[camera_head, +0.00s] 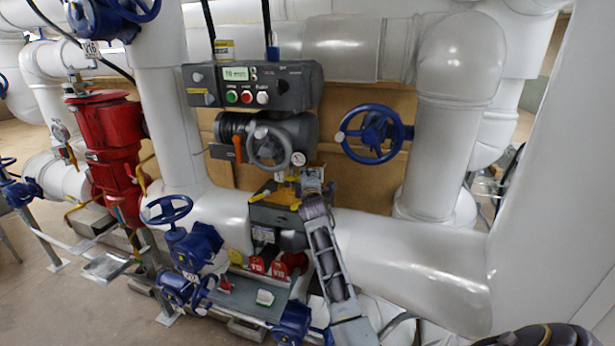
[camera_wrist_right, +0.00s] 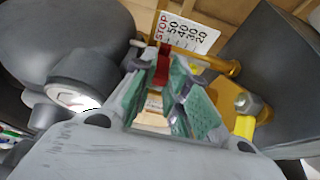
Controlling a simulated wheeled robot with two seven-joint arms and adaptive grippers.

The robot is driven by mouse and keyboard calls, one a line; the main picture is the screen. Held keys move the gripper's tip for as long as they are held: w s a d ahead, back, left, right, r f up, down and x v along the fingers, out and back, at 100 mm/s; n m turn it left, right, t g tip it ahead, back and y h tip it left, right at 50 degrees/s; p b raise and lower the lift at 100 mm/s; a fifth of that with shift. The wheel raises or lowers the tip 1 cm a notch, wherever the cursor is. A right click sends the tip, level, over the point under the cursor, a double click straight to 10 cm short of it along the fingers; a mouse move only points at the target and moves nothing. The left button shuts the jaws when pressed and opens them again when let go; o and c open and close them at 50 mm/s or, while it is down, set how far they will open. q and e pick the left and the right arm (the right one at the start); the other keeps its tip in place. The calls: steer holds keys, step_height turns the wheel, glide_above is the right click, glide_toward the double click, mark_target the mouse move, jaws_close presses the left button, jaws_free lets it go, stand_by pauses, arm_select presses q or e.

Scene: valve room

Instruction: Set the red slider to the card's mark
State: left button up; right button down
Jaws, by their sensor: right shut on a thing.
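The red slider (camera_wrist_right: 162,66) shows in the right wrist view at the tips of my green-padded fingers. My right gripper (camera_wrist_right: 164,84) is shut on it. Beside the slider, a white card (camera_wrist_right: 188,33) carries the word STOP in red and the numbers 50, 40, 30 and 20. The card's mark is too small to make out. In the head view my right gripper (camera_head: 303,178) is in front of the valve actuator, by the yellow bracket (camera_head: 283,194); the slider is hidden there. My left gripper is not in view.
A grey actuator with a handwheel (camera_head: 269,146) sits just above the gripper, under a control box (camera_head: 253,86) with buttons. A blue handwheel (camera_head: 372,133) is to the right. A large white pipe (camera_head: 415,265) runs below. A yellow-brown rod (camera_wrist_right: 205,62) lies close to the fingers.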

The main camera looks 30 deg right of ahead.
steer(key=shift+f+b, duration=0.55)
steer(key=shift+f, duration=1.1)
steer(key=c, duration=1.7)
jaws_free()
steer(key=shift+f, duration=0.1)
steer(key=shift+s, duration=0.1)
steer(key=shift+v, duration=5.95)
steer(key=shift+a, duration=0.1)
